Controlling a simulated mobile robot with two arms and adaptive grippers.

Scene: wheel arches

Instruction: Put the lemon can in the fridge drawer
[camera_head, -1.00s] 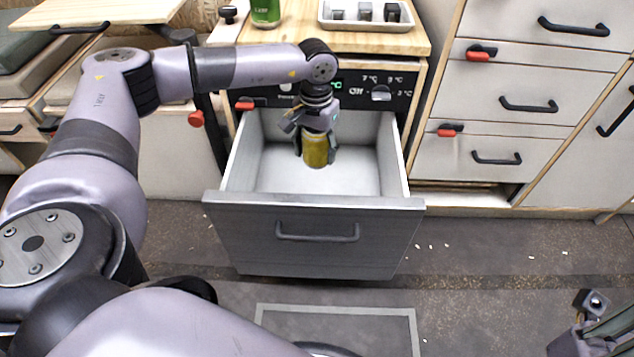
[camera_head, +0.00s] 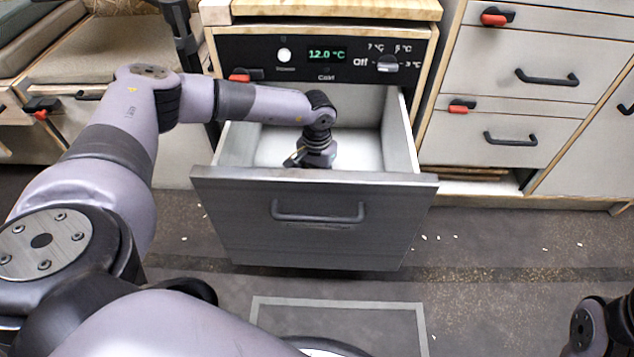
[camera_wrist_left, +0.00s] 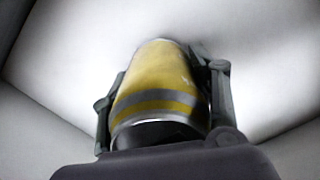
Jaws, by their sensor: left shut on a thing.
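The lemon can (camera_wrist_left: 158,85), yellow with a grey band, stands out in the left wrist view between the two dark fingers of my left gripper, which is shut on it. In the head view my left gripper (camera_head: 314,158) reaches down into the open fridge drawer (camera_head: 315,215). The drawer's front panel hides the fingers and the can there. The white drawer inside surrounds the can in the left wrist view; whether the can touches the floor is unclear. Part of my right arm shows at the lower right of the head view, but its jaws do not show.
The fridge control panel (camera_head: 325,60) reads 12.0 °C above the drawer. A wooden counter edge (camera_head: 335,10) lies above it. Closed cabinet drawers (camera_head: 520,85) stand to the right. The drawer has bare floor around my gripper.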

